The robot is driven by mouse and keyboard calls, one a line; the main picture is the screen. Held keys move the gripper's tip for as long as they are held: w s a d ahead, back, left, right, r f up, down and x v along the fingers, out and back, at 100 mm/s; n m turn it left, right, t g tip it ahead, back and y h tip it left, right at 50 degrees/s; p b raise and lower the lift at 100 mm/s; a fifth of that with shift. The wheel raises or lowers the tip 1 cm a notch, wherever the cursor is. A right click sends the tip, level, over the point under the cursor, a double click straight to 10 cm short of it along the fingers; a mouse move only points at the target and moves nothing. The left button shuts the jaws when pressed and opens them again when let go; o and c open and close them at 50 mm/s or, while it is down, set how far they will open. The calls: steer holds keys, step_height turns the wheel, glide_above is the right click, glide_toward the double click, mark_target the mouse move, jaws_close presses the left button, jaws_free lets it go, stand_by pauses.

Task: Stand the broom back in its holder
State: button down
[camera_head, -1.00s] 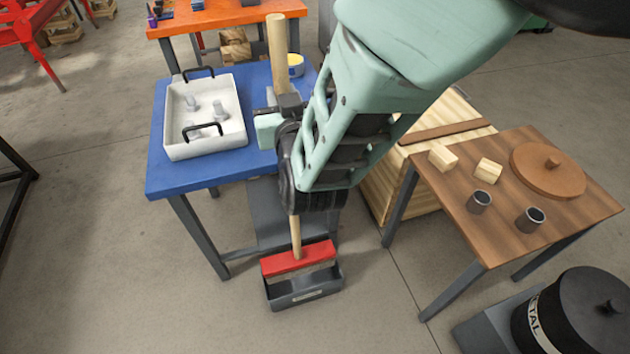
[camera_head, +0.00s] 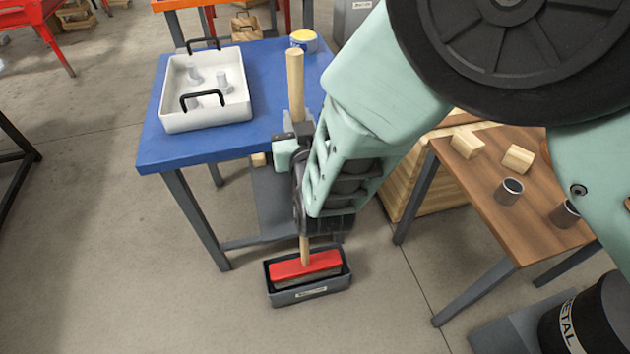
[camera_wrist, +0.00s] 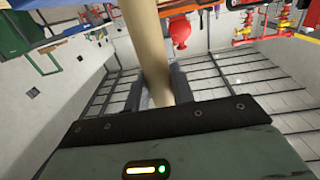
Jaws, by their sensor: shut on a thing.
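The broom has a pale wooden handle (camera_head: 295,85) and a red head (camera_head: 305,266). It stands nearly upright, and its head sits within the rim of a dark grey, open-topped holder box (camera_head: 310,294) on the floor. Whether the bristles touch the box bottom is hidden. My gripper (camera_head: 297,133) is shut on the handle, partly hidden behind my arm in the head view. In the wrist view the handle (camera_wrist: 150,50) runs down between the fingers of my gripper (camera_wrist: 160,92).
A blue table (camera_head: 185,148) with a white tray (camera_head: 205,118) and a yellow-topped tin (camera_head: 304,41) stands close behind and left of the broom. A brown table (camera_head: 490,205) with blocks and cups is to the right. Floor left of the holder is clear.

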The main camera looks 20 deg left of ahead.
step_height(320, 180, down, 9)
stand_by(0.5)
steer(key=c, duration=1.2)
jaws_free()
steer(key=shift+f+b, duration=0.1)
steer(key=shift+b, duration=0.2)
steer(key=v, duration=1.2)
steer(key=shift+r, duration=0.2)
